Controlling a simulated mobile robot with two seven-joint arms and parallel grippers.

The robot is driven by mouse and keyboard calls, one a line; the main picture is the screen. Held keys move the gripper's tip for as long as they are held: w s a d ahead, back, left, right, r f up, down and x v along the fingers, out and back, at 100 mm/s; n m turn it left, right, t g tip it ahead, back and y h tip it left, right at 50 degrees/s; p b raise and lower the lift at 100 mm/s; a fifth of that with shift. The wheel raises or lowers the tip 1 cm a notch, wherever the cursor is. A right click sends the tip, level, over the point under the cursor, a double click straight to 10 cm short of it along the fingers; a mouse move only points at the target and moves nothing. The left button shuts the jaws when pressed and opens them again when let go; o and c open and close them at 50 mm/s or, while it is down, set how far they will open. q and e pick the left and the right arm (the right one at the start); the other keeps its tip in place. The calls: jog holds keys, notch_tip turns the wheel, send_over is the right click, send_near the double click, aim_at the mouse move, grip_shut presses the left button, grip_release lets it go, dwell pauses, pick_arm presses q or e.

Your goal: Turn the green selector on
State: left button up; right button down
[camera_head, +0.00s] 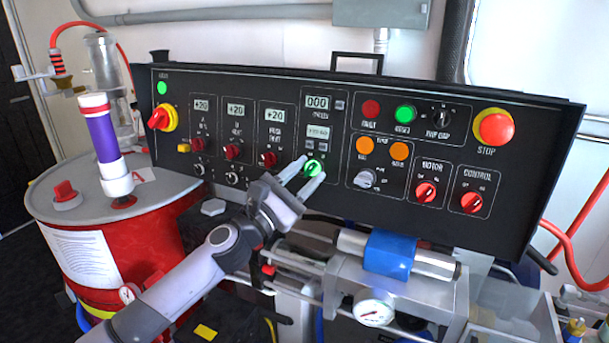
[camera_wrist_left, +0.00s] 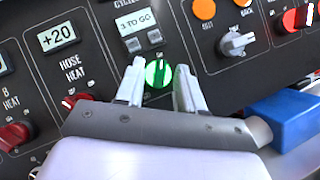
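The green selector (camera_head: 313,168) is a round, green knob low in the middle column of the black control panel. In the left wrist view the selector (camera_wrist_left: 158,73) shows a pale bar running roughly upright across its face. My left gripper (camera_head: 306,174) is at the panel with its fingers apart. In the left wrist view the gripper (camera_wrist_left: 157,82) has one finger on each side of the selector, with gaps visible between. Whether the fingertips touch the panel cannot be told. My right gripper is not in view.
Red knobs (camera_head: 269,159) sit left of the selector and a grey selector (camera_head: 364,179) sits to its right. A red stop button (camera_head: 494,128) is at the far right. A blue cylinder block (camera_head: 389,254) lies below the panel. A red drum (camera_head: 130,240) stands at left.

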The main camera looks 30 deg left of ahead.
pick_arm(q)
jog(key=shift+s, duration=0.1)
jog(key=b+v, duration=0.2)
jog(key=v, duration=0.5)
dwell(0.6)
